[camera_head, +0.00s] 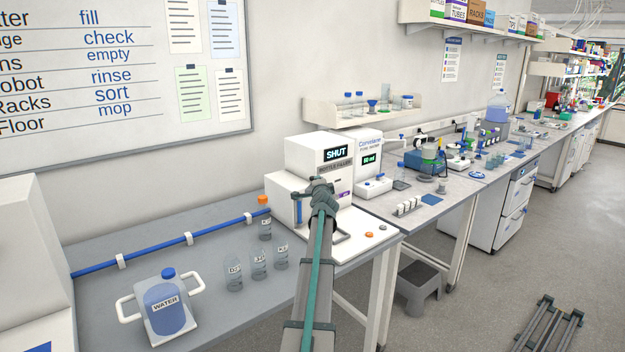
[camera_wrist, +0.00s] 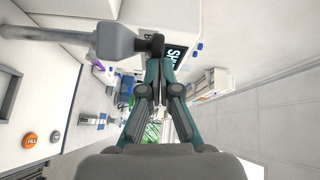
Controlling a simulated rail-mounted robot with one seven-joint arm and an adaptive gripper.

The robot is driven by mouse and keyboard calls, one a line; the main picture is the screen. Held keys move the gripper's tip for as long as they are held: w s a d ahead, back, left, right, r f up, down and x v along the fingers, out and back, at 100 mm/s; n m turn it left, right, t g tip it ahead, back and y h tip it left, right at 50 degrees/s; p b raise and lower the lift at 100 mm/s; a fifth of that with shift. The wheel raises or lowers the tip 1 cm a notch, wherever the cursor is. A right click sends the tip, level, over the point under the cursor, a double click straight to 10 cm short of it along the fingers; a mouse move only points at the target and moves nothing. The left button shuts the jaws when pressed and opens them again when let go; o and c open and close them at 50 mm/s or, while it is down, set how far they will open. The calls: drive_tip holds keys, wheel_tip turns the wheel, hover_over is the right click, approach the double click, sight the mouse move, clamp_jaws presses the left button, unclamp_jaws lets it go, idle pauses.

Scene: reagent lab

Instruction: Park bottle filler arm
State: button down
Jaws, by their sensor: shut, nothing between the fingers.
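The bottle filler (camera_head: 312,155) is a white machine at the back right of the near bench, its display reading SHUT. In the wrist view the same display (camera_wrist: 178,54) shows part of its text, turned on its side. A grey filler arm (camera_wrist: 65,37) ends in a thick head (camera_wrist: 116,40) with a dark knob (camera_wrist: 151,44). My gripper (camera_head: 322,186) is in front of the machine and hides part of it. In the wrist view my gripper (camera_wrist: 160,62) is shut and empty, its fingertips at the dark knob; whether they touch it I cannot tell.
An orange FILL button (camera_wrist: 29,140) and a grey button (camera_wrist: 55,136) sit on the filler's base. Several clear bottles (camera_head: 258,264) stand left of my arm, beside an orange-capped bottle (camera_head: 264,218). A water jug (camera_head: 165,305) is at the front left. A blue pipe (camera_head: 155,245) runs behind.

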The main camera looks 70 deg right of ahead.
sight(307, 189)
drive_tip(key=w, duration=0.2)
drive_tip(key=shift+w+a+p, duration=0.15)
drive_tip(key=shift+w+p, duration=0.2)
drive_tip(key=shift+w+d+p, duration=0.15)
drive_tip(key=shift+w+p, duration=0.1)
drive_tip(key=shift+w, duration=0.6)
drive_tip(key=shift+w+d+p, duration=0.1)
drive_tip(key=shift+w+p, duration=0.1)
drive_tip(key=shift+w, duration=0.65)
drive_tip(key=shift+w, duration=0.1)
drive_tip(key=s+a+b, duration=0.2)
drive_tip(key=s+a, duration=0.1)
drive_tip(key=shift+r, duration=0.2)
drive_tip(key=w+a+p, duration=0.1)
drive_tip(key=w+a, duration=0.3)
drive_tip(key=a, duration=0.4)
drive_tip(key=shift+w+a+r, duration=0.25)
drive_tip(key=shift+a+r, duration=0.05)
drive_tip(key=shift+r, duration=0.1)
